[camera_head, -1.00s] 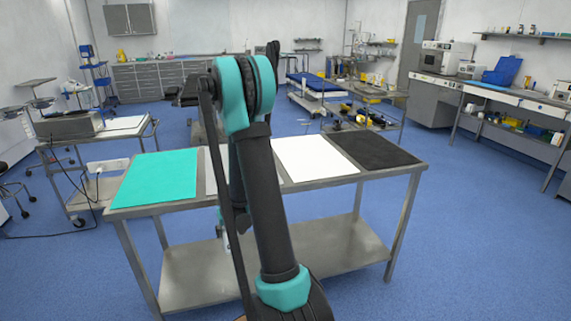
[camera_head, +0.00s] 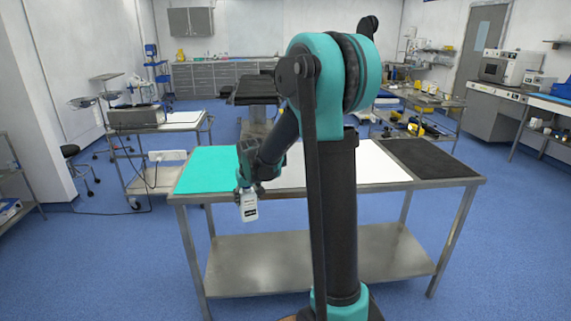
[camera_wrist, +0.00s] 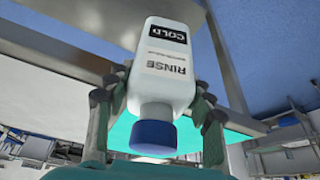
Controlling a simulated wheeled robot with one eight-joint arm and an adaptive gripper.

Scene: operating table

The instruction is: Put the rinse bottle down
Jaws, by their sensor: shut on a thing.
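The rinse bottle (camera_wrist: 162,68) is white with a blue cap (camera_wrist: 154,138) and the words RINSE and COLD in the wrist view. My gripper (camera_wrist: 157,105) is shut on it, one finger on each side. In the head view the bottle (camera_head: 249,208) hangs below my gripper (camera_head: 247,188), in front of the near edge of the steel table (camera_head: 330,185). The teal mat (camera_head: 207,170) lies on the table's left end, just behind the bottle.
A white mat (camera_head: 377,163) and a black mat (camera_head: 429,158) lie bare to the right on the table. A lower shelf (camera_head: 300,262) is empty.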

